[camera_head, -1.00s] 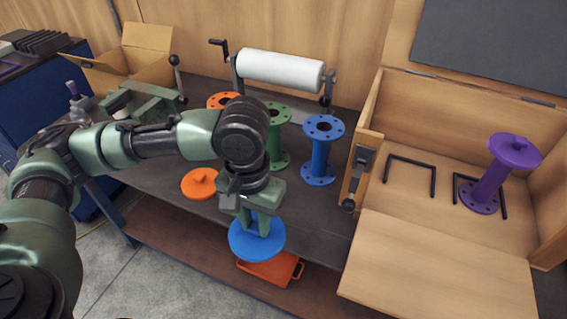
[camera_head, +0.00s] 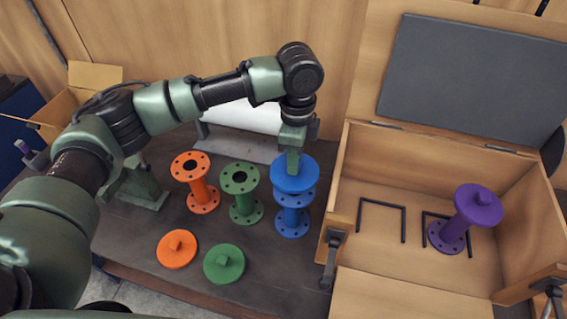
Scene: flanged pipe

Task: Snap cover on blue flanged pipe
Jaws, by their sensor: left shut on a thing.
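My left gripper (camera_head: 293,163) is shut on the blue cover (camera_head: 308,178), a flat round disc. It holds the cover over the top of the blue flanged pipe (camera_head: 291,219), which stands upright on the dark table. Part of the pipe's top flange with its bolt holes shows below the cover's near edge, so the cover seems a little above the flange. Whether they touch I cannot tell. The pipe's top opening is hidden by the cover. My right gripper is not in view.
Uncovered orange (camera_head: 203,197) and green (camera_head: 245,208) pipes stand left of the blue one. Orange (camera_head: 177,249) and green (camera_head: 223,264) covers lie in front. A wooden crate (camera_head: 375,265) at right holds a covered, tilted purple pipe (camera_head: 462,222). A white roll (camera_head: 240,117) is behind.

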